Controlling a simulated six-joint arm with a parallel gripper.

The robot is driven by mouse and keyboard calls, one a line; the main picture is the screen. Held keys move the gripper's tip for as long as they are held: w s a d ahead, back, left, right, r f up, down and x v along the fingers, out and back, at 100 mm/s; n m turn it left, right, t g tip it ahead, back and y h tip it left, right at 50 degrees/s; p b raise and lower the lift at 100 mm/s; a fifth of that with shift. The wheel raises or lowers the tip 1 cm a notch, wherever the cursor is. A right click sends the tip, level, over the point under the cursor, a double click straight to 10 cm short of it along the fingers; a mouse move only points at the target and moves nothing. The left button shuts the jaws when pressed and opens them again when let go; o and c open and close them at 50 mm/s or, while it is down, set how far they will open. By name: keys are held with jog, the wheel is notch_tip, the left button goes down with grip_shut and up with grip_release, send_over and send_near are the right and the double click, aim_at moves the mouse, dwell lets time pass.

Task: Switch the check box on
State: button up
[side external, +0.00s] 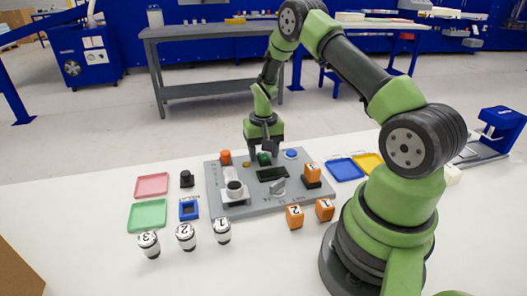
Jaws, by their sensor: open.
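The check box is most likely the grey panel (255,203) on the white table. Along its back edge are an orange-red knob or button (225,157), a small yellow button (246,164), a green button (264,159) and a blue button (291,153). A dark display (272,174) and a grey rotary knob (278,187) lie in its middle. My gripper (264,150) points down, open, just over the green button. Its fingers partly hide the button, and I cannot tell whether they touch it.
Orange blocks (294,217) and numbered cylinders (186,236) stand in front. Pink (152,185), green (147,215) and blue (346,168) trays flank the panel.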

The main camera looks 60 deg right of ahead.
aim_at(265, 158)
jog(key=shift+c, duration=0.5)
jog(key=c, duration=0.8)
jog(key=shift+s+a+t+h, duration=0.1)
jog(key=shift+t+h, duration=0.3)
jog(key=o, duration=0.9)
notch_tip(265, 158, up, 10)
jog(key=shift+s+a, duration=0.35)
jog(key=shift+s, duration=0.05)
